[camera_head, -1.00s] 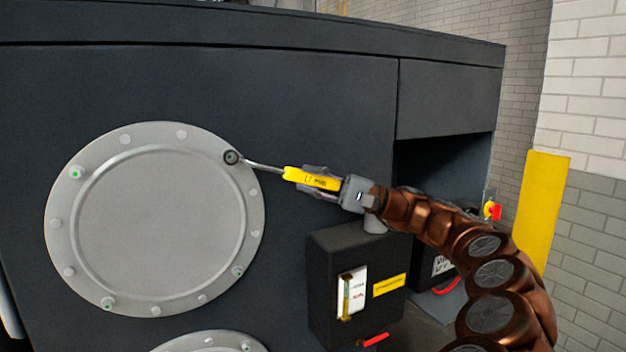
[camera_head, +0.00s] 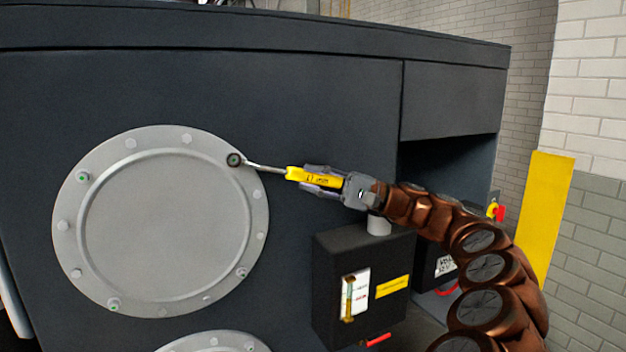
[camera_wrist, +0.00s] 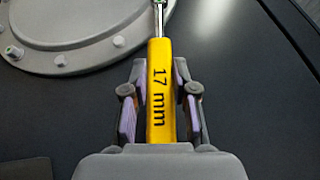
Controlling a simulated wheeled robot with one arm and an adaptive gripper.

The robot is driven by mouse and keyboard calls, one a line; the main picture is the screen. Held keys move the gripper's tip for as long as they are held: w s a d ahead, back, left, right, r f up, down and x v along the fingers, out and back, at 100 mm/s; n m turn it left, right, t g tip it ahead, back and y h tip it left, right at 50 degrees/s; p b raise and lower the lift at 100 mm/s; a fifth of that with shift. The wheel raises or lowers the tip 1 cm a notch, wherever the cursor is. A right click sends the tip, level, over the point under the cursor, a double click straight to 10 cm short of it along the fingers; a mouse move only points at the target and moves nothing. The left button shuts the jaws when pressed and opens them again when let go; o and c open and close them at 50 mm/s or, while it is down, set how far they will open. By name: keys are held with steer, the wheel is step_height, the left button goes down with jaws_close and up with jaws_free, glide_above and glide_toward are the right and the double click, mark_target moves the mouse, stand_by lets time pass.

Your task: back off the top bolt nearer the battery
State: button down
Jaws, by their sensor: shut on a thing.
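A round grey cover (camera_head: 160,225) with bolts around its rim is on the dark chassis wall. My gripper (camera_head: 320,180) is shut on the yellow handle of a 17 mm wrench (camera_head: 297,174). The wrench's ring end (camera_head: 235,160) is around the cover's upper right bolt, whose head is mostly hidden by it. A dark box with a white label (camera_head: 444,266), likely the battery, is in the open bay at right.
A black box (camera_head: 335,250) with a gauge and yellow label projects from the wall just below my gripper. A second round cover (camera_head: 215,343) shows at the bottom. The wall above the wrench is clear.

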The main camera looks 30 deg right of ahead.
steer(key=shift+d+r+n+g+h+p, duration=0.15)
steer(key=shift+r+n+g+h+p, duration=0.1)
steer(key=shift+r+p, duration=0.35)
steer(key=shift+d+r+n+g+h+p, duration=0.15)
steer(key=shift+r+n+g+h+p, duration=0.1)
steer(key=shift+r+p, duration=0.35)
steer(key=shift+r, duration=0.1)
steer(key=shift+d+r+n+g+h+p, duration=0.1)
steer(key=shift+r+n+g+h+p, duration=0.4)
steer(key=shift+r+h+p, duration=0.7)
steer(key=shift+r+y+p, duration=0.3)
steer(key=shift+r, duration=0.05)
steer(key=r+h+p, duration=0.1)
steer(key=r+n+g+p, duration=0.1)
steer(key=r, duration=0.1)
steer(key=shift+w+a+h+p, duration=0.1)
steer(key=shift+a+h+p, duration=0.1)
steer(key=shift+h+p, duration=0.2)
